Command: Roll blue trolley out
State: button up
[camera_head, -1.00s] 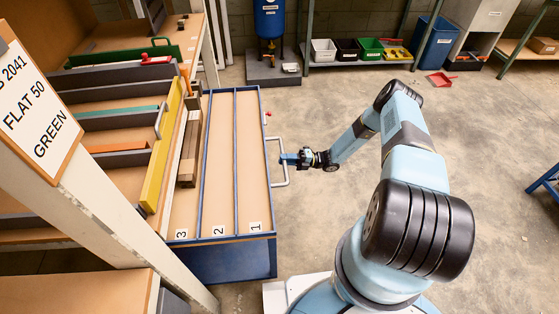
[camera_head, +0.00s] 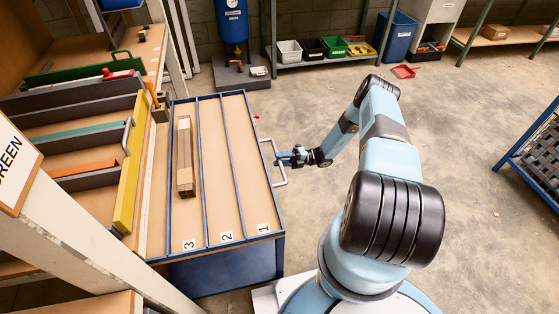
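The blue trolley (camera_head: 224,252) stands left of my arm, beside the shelf rack. Its tan top is split by blue rails into lanes numbered 1, 2 and 3. A brown bar or stack of bars (camera_head: 185,160) lies in lane 3. A white handle (camera_head: 273,162) sticks out from the trolley's right side. My gripper (camera_head: 281,158) is at this handle, its fingers around or against the bar. The fingers are too small to tell whether they are closed on it.
The rack's upright post (camera_head: 85,240) and yellow-fronted shelf (camera_head: 131,160) stand close on the trolley's left. A blue frame with dark blocks (camera_head: 545,158) is at the right. Bins (camera_head: 335,47) line the back. Concrete floor is clear to the right of my arm.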

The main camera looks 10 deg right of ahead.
jog(key=d+f, duration=0.3)
jog(key=d, duration=1)
jog(key=shift+d, duration=0.3)
jog(key=shift+r, duration=0.1)
jog(key=w+a+r+n+g+h, duration=0.25)
jog(key=r+n+h, duration=0.4)
jog(key=r, duration=1.15)
jog(key=w+a+r+n+g+h, duration=0.25)
jog(key=r+n, duration=0.65)
jog(key=r, duration=0.9)
jog(key=s+a+r+n+t+h, duration=0.2)
jog(key=s+a+r+n+h, duration=0.3)
jog(key=s+r, duration=0.7)
jog(key=s+r+n+t+h, duration=0.3)
jog(key=s+r+n, duration=0.4)
jog(key=r, duration=0.8)
jog(key=s+r+n+t+h, duration=0.1)
jog(key=s+n, duration=0.3)
jog(key=s, duration=0.5)
jog(key=s+r+n+t+h, duration=0.2)
jog(key=s+r+n+t, duration=0.2)
jog(key=s, duration=0.6)
jog(key=shift+s+a+t, duration=0.15)
jog(key=shift+a+t, duration=0.1)
jog(key=shift+t, duration=0.05)
